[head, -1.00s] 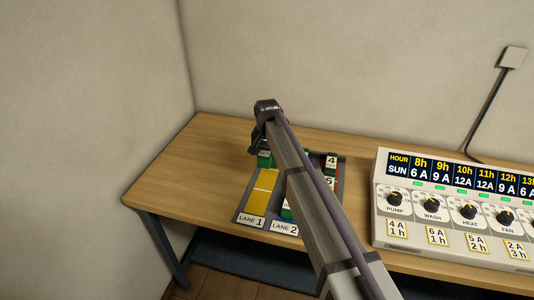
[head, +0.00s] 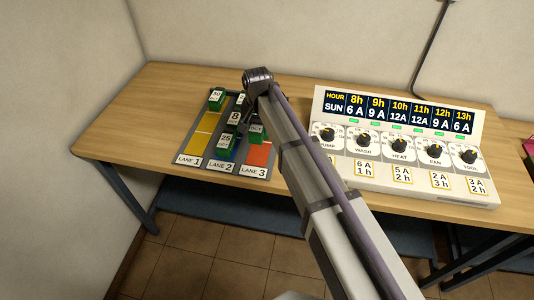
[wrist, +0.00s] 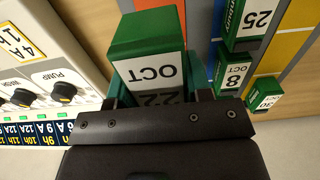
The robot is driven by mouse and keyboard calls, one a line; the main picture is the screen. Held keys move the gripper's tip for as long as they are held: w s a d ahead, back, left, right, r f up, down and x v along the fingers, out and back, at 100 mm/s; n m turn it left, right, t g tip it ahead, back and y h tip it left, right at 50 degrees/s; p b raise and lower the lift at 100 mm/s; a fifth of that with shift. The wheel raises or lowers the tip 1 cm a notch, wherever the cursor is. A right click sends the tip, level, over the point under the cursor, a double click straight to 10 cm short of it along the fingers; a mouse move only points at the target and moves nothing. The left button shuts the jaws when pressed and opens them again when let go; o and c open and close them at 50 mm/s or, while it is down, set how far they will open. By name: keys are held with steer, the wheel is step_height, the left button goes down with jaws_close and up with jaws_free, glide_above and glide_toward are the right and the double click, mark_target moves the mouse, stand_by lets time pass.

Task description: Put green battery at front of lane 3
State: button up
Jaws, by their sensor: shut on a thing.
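My gripper (head: 246,129) is shut on a green battery (head: 257,132) with a white label; in the wrist view this battery (wrist: 148,62) reads 22 OCT. In the head view it shows over the middle of lane 3, the red lane (head: 259,154). I cannot tell whether it touches the lane. The front stretch of lane 3, by its label, is bare. The back of lane 3 is hidden by my arm.
Lane 2 holds green batteries marked 25 (head: 226,141) and 8 (head: 234,117), close beside my gripper. Lane 1 (head: 201,138) has a battery marked 30 (head: 216,98) toward its back. A control panel (head: 400,145) with knobs stands right of the tray.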

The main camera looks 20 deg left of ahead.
mark_target(259, 153)
step_height(259, 153, down, 10)
steer(key=b, duration=0.9)
steer(key=shift+a+f, duration=0.1)
steer(key=shift+a, duration=0.05)
steer(key=shift+r, duration=0.35)
steer(key=shift+f, duration=0.3)
steer(key=o, duration=1.3)
steer(key=shift+r, duration=0.1)
step_height(259, 153, up, 13)
steer(key=p, duration=1.2)
steer(key=shift+p, duration=0.3)
steer(key=shift+f, duration=0.3)
